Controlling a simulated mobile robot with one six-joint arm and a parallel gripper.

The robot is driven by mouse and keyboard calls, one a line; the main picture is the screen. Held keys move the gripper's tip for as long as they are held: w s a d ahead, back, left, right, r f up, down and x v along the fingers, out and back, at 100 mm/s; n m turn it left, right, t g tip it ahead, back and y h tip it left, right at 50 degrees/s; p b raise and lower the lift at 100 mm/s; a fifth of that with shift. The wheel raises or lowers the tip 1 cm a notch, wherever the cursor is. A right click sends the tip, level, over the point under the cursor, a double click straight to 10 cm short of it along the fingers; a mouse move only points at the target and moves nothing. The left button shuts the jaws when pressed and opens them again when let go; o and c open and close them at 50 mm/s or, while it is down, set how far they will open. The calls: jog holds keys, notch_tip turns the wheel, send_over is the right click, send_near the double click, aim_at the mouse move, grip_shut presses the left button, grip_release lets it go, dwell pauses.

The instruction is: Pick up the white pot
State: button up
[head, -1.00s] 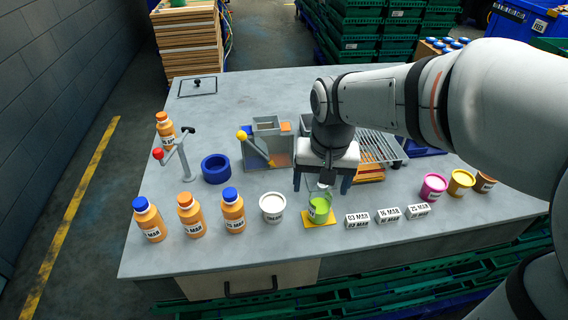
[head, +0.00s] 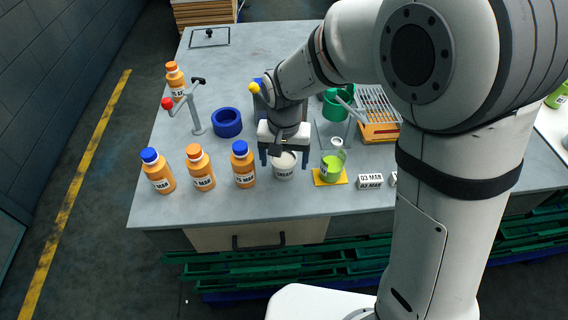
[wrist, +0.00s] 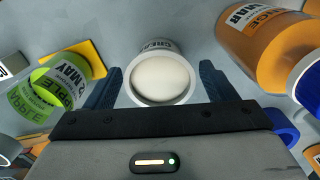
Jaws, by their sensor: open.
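The white pot (head: 284,168) stands upright on the grey table, between an orange bottle and a green pot. In the wrist view the white pot (wrist: 161,78) shows its pale top and a dark label, and lies between the two blue fingers. My gripper (head: 284,158) is open above and just behind the pot in the head view. In the wrist view my gripper (wrist: 160,84) has a finger on each side of the pot, with small gaps. Whether the fingers reach down to grasping height is hard to tell.
An orange bottle (head: 243,165) stands close on the left. A green pot (head: 331,167) sits on a yellow mat (head: 320,182) on the right. A date block (head: 370,181) lies farther right.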

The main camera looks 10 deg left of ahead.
jog(key=shift+f, duration=0.8)
jog(key=shift+c, duration=0.2)
jog(key=c, duration=1)
jog(key=shift+o, duration=0.2)
